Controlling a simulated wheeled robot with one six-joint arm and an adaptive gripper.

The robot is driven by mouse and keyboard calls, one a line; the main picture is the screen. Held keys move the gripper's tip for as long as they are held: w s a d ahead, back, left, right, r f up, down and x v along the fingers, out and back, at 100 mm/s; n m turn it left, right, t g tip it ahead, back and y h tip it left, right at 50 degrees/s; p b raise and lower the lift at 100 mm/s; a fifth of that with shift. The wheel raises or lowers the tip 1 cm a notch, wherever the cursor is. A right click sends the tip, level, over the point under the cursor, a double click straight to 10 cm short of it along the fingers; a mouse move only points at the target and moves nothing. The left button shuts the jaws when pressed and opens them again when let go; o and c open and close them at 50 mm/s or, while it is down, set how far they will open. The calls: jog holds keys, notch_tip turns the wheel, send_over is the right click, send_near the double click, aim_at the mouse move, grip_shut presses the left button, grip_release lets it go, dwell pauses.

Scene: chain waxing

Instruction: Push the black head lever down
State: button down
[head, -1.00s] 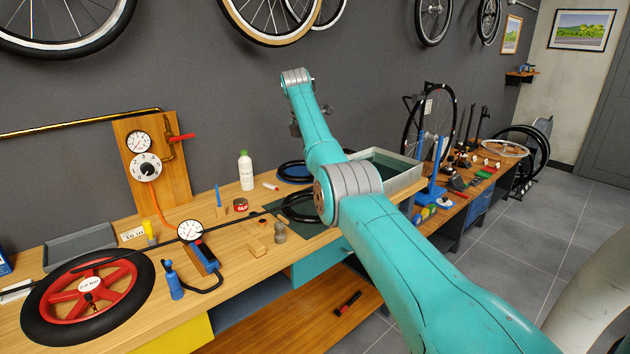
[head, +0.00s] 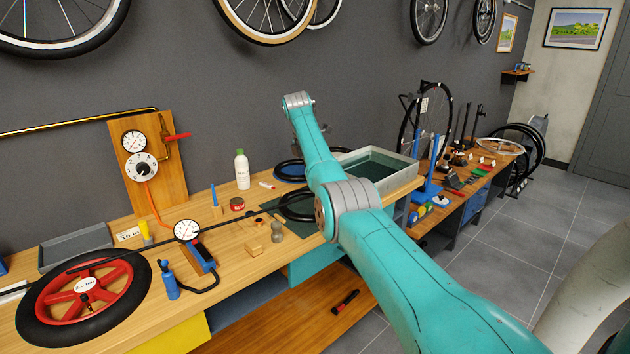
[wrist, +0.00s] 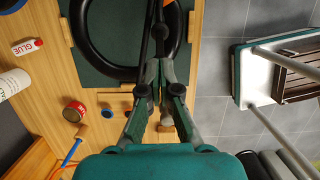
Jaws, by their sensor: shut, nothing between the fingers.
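I cannot make out the black head lever for certain in either view. A blue inflator with a round dial gauge (head: 187,231) stands on the workbench, with a black hose to a blue part (head: 170,281) beside it. A thin black rod (head: 130,252) runs above the bench from the red-spoked wheel (head: 62,318) toward the green mat. My gripper (wrist: 158,64) is shut and empty in the wrist view. It appears above the green mat (wrist: 88,60) and the black tyre (wrist: 84,35), and partly hides them. In the head view my arm hides it.
A red tin (head: 237,204), a white bottle (head: 242,169) and small wooden blocks (head: 254,247) stand on the bench. A water-filled tray (head: 408,171) sits at its right end. A board with dials (head: 124,180) rises behind. Floor (head: 480,265) is clear at right.

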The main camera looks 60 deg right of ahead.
jog(key=shift+f, duration=0.2)
jog(key=shift+w+a+f, duration=0.15)
jog(key=shift+a+f, duration=0.15)
jog(key=shift+a, duration=0.4)
jog(key=shift+w+a+f, duration=0.15)
jog(key=shift+a+f, duration=0.1)
jog(key=shift+a, duration=0.45)
jog(key=shift+a+r, duration=0.1)
jog(key=shift+r, duration=0.05)
jog(key=v, duration=0.7)
dwell(0.4)
